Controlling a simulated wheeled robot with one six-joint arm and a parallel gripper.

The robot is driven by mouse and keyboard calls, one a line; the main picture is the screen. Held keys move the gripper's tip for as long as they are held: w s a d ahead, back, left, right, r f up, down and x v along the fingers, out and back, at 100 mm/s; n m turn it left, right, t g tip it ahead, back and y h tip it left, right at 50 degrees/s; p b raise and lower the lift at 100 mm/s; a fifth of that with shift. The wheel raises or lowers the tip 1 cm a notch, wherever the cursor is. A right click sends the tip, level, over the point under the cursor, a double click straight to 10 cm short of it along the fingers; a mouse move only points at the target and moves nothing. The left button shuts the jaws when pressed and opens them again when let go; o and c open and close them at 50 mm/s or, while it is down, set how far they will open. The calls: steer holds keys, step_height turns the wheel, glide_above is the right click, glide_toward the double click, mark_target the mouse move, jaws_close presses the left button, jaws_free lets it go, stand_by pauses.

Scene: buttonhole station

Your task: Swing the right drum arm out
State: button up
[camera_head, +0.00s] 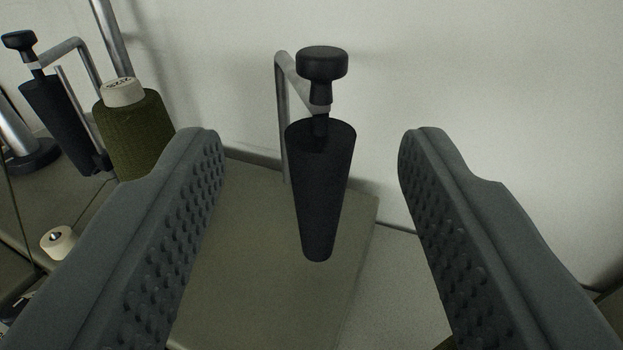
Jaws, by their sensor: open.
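The right drum arm is a bent grey metal rod (282,115) that rises near the wall and ends at a black knob (322,64). Below the knob hangs a black tapered drum (319,190), wide at the top and narrow at the bottom. My gripper (312,150) is open, with one studded grey finger to the left of the drum and one to the right. Neither finger appears to touch the drum or the knob. The foot of the rod is partly hidden behind the drum and the plate's back edge.
A second black drum (62,120) with its own knob stands at the left, beside an olive thread cone (133,130). A small white spool (58,243) lies at lower left. A flat olive-grey plate (240,270) lies below the drum. A pale wall (450,80) closes the back.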

steer(key=shift+s, duration=1.95)
steer(key=s+a+r+h, duration=0.1)
steer(key=s+a+r, duration=0.3)
steer(key=s+a, duration=0.25)
steer(key=s+a+r+m+t+h, duration=0.1)
steer(key=s+a+r, duration=0.2)
steer(key=s+a, duration=0.35)
steer(key=s+a+r+h, duration=0.1)
steer(key=s+a+r, duration=0.3)
steer(key=s+a, duration=0.25)
steer(key=s+a+f, duration=0.3)
steer(key=s+a, duration=0.1)
steer(key=s, duration=0.5)
steer(key=s+a+f+g+y, duration=0.1)
steer(key=s+a+f, duration=0.2)
steer(key=s, duration=0.6)
steer(key=s+a+f+y, duration=0.1)
steer(key=s+a+f, duration=0.3)
steer(key=s+a, duration=0.2)
steer(key=s, duration=0.2)
steer(key=shift+s+a+g, duration=0.3)
steer(key=shift+s+a, duration=0.05)
steer(key=shift+s, duration=0.05)
